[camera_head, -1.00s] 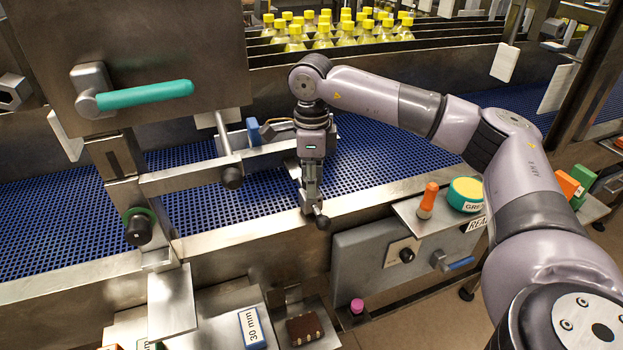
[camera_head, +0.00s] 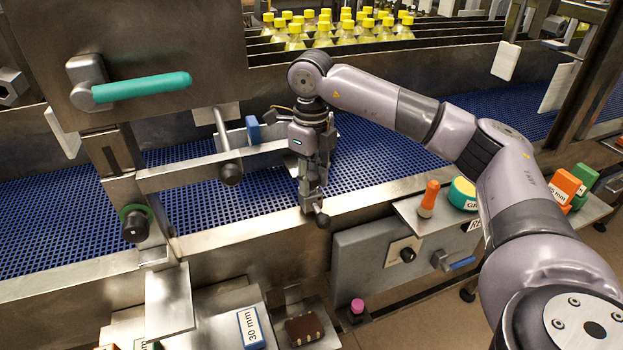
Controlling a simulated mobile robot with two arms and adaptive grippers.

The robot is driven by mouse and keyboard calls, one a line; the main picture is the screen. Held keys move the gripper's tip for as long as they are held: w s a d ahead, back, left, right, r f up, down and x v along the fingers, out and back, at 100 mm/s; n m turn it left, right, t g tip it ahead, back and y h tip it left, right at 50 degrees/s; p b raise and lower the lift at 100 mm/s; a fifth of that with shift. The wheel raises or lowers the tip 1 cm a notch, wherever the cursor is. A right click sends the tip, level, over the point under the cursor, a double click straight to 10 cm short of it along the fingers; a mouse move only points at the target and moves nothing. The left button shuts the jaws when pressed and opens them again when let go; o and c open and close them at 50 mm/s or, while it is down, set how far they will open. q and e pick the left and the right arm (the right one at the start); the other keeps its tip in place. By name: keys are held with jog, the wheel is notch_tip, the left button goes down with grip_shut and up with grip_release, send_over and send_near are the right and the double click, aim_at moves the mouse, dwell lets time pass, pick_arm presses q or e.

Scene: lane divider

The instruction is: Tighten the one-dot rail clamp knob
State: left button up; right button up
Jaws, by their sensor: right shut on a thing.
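My right gripper (camera_head: 309,205) points down at the conveyor's near rail. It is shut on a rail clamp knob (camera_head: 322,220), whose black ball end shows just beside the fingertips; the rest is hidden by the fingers. Another black knob (camera_head: 231,173) sits at the end of a bar on the guide rail to the left. A black knob with a green ring (camera_head: 136,229) is on the left bracket. Dot marks are too small to make out, so I cannot tell the one-dot knob by its marking. My left gripper is not in view.
A steel cover with a teal handle (camera_head: 142,87) hangs at upper left. The blue belt (camera_head: 390,152) is clear right of the gripper. Yellow-capped bottles (camera_head: 335,33) stand behind.

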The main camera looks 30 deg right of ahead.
aim_at(310, 175)
jog(key=m, duration=0.6)
jog(key=shift+r+m, duration=0.1)
jog(key=shift+m, duration=0.2)
jog(key=m, duration=0.5)
jog(key=shift+w, duration=0.15)
jog(key=shift+r+m, duration=0.1)
jog(key=shift+m, duration=0.2)
jog(key=o, duration=1.2)
jog(key=shift+a, duration=0.1)
notch_tip(310, 175, up, 12)
jog(key=shift+f, duration=0.15)
